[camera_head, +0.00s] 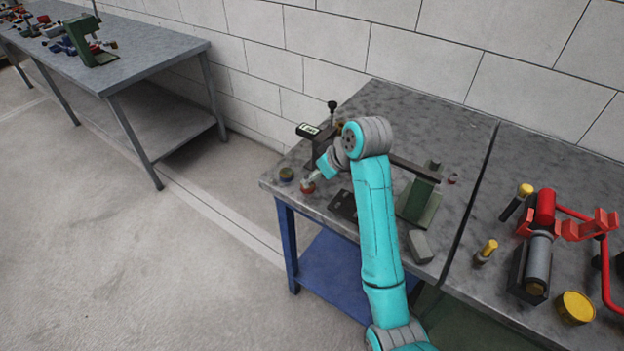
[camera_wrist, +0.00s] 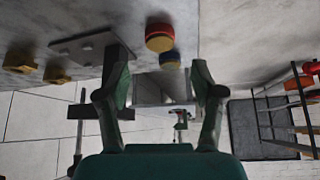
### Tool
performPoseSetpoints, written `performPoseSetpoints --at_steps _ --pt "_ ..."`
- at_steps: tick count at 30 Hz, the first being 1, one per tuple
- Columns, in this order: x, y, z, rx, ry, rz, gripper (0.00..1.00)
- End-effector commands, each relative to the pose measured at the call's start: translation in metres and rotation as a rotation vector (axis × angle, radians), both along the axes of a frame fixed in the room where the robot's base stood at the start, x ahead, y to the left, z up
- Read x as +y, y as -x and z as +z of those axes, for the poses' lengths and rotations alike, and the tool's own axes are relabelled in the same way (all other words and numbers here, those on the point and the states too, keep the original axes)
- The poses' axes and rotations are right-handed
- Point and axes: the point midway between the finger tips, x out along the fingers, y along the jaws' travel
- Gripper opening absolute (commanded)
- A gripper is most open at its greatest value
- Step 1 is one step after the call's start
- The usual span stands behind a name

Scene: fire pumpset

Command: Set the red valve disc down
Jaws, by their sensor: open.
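The red valve disc (camera_head: 308,188) rests on the near left corner of the grey bench top (camera_head: 385,108). In the wrist view it is a red disc with a yellow band (camera_wrist: 159,33), just beyond the fingertips and roughly between them. My gripper (camera_head: 312,180) is right over the disc in the head view. In the wrist view my gripper (camera_wrist: 159,66) has its two fingers spread, with nothing held between them. Whether a fingertip still touches the disc I cannot tell.
A blue and yellow disc (camera_head: 286,174) stands beside the red one, near the bench edge. A black block (camera_head: 343,205), a green stand (camera_head: 418,203) and a grey block (camera_head: 420,246) lie to the right. Another bench (camera_head: 140,55) stands at the far left.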

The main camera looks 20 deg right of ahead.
Motion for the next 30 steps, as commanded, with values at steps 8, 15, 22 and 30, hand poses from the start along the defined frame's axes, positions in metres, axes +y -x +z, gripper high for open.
performPoseSetpoints --at_steps 8,15,22,30 --pt "-0.010 0.021 0.036 -0.004 0.001 0.000 0.67" --pt "-0.012 0.027 0.045 -0.005 -0.001 -0.001 0.67" --pt "-0.012 0.027 0.045 -0.005 -0.001 0.000 0.67" --pt "-0.012 0.027 0.045 -0.005 -0.001 0.000 0.67"
